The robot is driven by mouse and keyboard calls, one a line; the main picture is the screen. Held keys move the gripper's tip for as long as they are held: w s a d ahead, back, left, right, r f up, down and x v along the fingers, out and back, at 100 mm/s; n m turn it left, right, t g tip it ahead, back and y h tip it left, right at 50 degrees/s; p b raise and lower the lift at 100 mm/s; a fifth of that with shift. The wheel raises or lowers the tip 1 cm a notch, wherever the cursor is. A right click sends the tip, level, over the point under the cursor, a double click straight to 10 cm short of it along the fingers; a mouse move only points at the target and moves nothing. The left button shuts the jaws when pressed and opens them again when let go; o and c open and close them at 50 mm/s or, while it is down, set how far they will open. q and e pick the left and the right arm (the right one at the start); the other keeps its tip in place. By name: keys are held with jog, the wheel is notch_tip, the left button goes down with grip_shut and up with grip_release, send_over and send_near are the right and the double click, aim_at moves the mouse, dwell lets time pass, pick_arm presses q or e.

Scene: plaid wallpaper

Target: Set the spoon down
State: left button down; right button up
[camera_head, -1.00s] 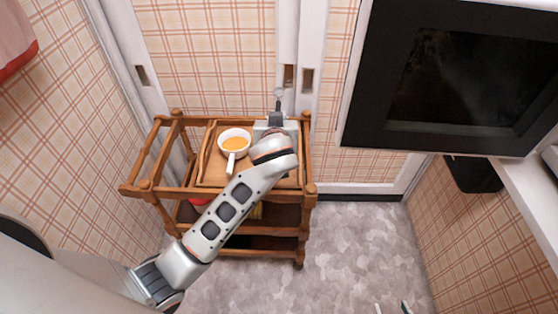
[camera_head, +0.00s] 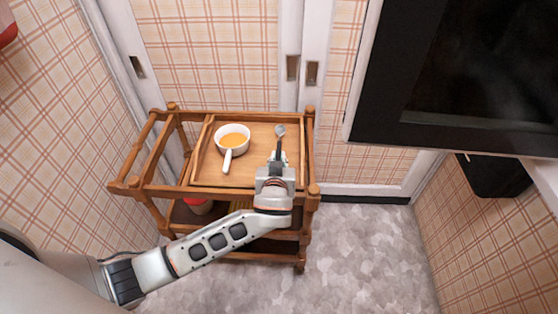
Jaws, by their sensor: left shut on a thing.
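The spoon (camera_head: 280,132) has a grey round bowl and a dark handle. My left gripper (camera_head: 278,158) is shut on its handle, with the bowl pointing away toward the back of the cart. The spoon is over the right part of the wooden tray (camera_head: 257,134); I cannot tell whether it touches the tray. My arm hides the tray's front right corner. My right gripper is not in view.
The tray is on top of a wooden cart (camera_head: 156,188) with railings. A red and white container (camera_head: 198,206) sits on a lower shelf. A dark appliance (camera_head: 450,75) stands at right.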

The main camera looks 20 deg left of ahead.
pick_arm(q)
jog(key=shift+f, duration=0.6)
jog(key=shift+r, duration=0.15)
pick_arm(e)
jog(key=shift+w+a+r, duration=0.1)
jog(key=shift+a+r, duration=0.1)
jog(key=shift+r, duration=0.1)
pick_arm(q)
jog(key=shift+f, duration=0.4)
jog(key=c, duration=2.1)
grip_release()
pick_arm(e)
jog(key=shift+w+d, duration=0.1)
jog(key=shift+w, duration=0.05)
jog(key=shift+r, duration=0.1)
